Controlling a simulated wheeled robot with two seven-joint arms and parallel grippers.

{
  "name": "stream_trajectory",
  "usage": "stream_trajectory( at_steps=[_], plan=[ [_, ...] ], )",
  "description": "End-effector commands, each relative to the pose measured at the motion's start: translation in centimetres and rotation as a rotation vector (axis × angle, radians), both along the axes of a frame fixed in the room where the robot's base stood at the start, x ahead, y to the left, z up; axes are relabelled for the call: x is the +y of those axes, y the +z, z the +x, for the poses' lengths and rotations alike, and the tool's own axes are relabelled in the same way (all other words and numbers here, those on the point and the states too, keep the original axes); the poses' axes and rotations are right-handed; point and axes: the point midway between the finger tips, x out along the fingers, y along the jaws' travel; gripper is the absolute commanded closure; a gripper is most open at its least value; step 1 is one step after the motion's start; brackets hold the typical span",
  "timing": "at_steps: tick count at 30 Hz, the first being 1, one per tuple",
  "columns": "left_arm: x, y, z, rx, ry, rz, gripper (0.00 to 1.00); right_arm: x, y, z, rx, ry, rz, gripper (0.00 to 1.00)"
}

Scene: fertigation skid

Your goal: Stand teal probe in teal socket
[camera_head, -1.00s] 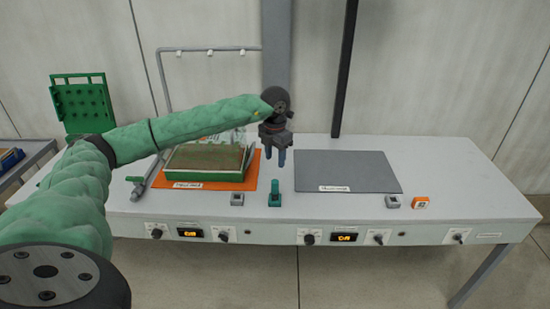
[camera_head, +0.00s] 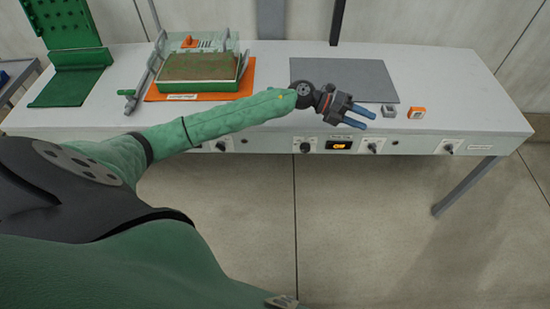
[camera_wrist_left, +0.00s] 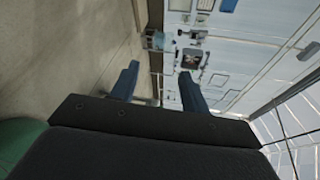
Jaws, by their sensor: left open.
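My left gripper (camera_head: 367,120) is open and empty, its two blue fingers pointing right over the table's front edge. Its fingers also show in the left wrist view (camera_wrist_left: 158,72), apart with nothing held between them. The teal probe and teal socket cannot be made out now; my left forearm covers the front strip of the table where a small teal object stood in the earlier head view. In the left wrist view the fingers point along the control panel, and small objects beyond them are too unclear to name. My right gripper is not in view.
A grey block (camera_head: 389,111) and an orange block (camera_head: 416,113) stand near the front right edge. A grey mat (camera_head: 345,75) lies clear behind the gripper. A green tray (camera_head: 195,80) sits on an orange mat (camera_head: 152,94) at left. The table's right end is free.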

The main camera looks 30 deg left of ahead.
Motion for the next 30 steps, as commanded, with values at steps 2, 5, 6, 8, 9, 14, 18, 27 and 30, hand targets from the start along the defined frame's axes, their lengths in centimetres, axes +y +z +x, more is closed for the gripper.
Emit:
stream_trajectory(
  at_steps=[2, 5, 6, 8, 9, 14, 18, 27, 30],
  plan=[
    [-1.4, -0.6, 0.0, 0.049, 0.094, -0.140, 0.54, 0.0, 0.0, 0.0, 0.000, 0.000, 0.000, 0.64],
    [-2.0, -1.4, 0.5, 0.117, 0.235, -0.302, 0.54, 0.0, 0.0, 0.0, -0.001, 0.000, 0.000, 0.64],
    [-2.0, -1.9, 0.7, 0.148, 0.297, -0.362, 0.54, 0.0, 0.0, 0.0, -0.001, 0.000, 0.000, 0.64],
    [-1.7, -2.9, 1.0, 0.200, 0.394, -0.445, 0.54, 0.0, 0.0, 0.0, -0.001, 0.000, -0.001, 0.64],
    [-1.4, -3.8, 1.1, 0.238, 0.461, -0.496, 0.54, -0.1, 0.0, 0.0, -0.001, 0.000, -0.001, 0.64],
    [0.7, -8.8, 0.9, 0.416, 0.749, -0.662, 0.54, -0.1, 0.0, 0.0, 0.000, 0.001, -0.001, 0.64],
    [3.2, -15.2, -0.9, 0.601, 1.017, -0.754, 0.54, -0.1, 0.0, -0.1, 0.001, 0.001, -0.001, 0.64],
    [6.9, -31.8, -12.5, 1.091, 1.597, -0.760, 0.54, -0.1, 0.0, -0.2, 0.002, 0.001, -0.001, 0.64],
    [7.1, -37.0, -18.7, 1.282, 1.774, -0.702, 0.54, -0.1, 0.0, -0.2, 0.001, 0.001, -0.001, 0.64]
  ],
)
